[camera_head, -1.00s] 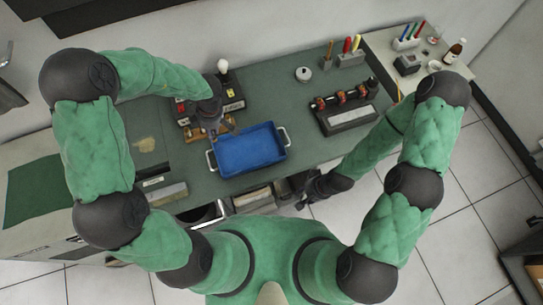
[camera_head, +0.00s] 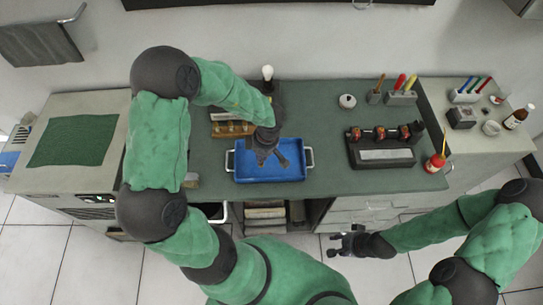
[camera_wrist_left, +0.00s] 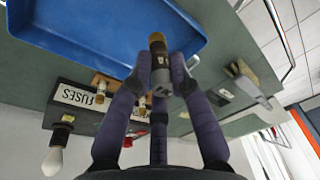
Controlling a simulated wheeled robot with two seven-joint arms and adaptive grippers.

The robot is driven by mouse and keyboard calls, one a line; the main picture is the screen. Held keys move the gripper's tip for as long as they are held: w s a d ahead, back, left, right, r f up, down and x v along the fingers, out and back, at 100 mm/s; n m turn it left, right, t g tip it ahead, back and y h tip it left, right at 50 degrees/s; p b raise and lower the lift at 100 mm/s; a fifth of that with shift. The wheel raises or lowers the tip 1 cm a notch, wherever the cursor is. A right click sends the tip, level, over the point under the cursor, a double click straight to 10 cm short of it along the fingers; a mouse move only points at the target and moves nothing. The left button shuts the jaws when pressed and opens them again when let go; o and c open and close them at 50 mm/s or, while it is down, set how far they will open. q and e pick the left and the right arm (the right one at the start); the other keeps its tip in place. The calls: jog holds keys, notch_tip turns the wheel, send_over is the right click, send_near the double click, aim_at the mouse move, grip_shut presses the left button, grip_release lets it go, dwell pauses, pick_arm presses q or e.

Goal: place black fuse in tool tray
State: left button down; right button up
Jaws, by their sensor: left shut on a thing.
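My left gripper (camera_head: 269,154) is above the blue tool tray (camera_head: 300,177), over its back half. In the left wrist view the left gripper's fingers (camera_wrist_left: 161,80) are shut on the black fuse (camera_wrist_left: 160,62), a dark cylinder with a brass-coloured end. The fuse points toward the blue tray (camera_wrist_left: 85,30) and appears held above it. In the head view the fuse is hidden by the gripper. My right gripper (camera_head: 340,243) is off the front edge of the bench, low and away from the tray, its fingers spread and empty.
The fuse rack (camera_wrist_left: 80,97) labelled FUSES, with a white bulb (camera_head: 267,72) nearby, stands behind the tray. A black rack with red-and-black parts (camera_head: 380,148) is to the right. The bench between tray and rack is clear.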

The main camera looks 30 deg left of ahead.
pick_arm(q)
jog(key=w+f, duration=0.2)
jog(key=w+f+b, duration=0.1)
jog(key=w+f, duration=0.4)
jog(key=shift+a, duration=0.25)
notch_tip(320, 180, down, 3)
jog(key=shift+b, duration=0.6)
jog(key=c, duration=1.1)
grip_release()
jog(key=shift+f, duration=0.1)
jog(key=shift+c, duration=0.2)
notch_tip(320, 180, up, 12)
jog(key=d+p, duration=0.1)
jog(key=p, duration=0.1)
jog(key=shift+w+d, duration=0.3)
jog(key=shift+d, duration=0.1)
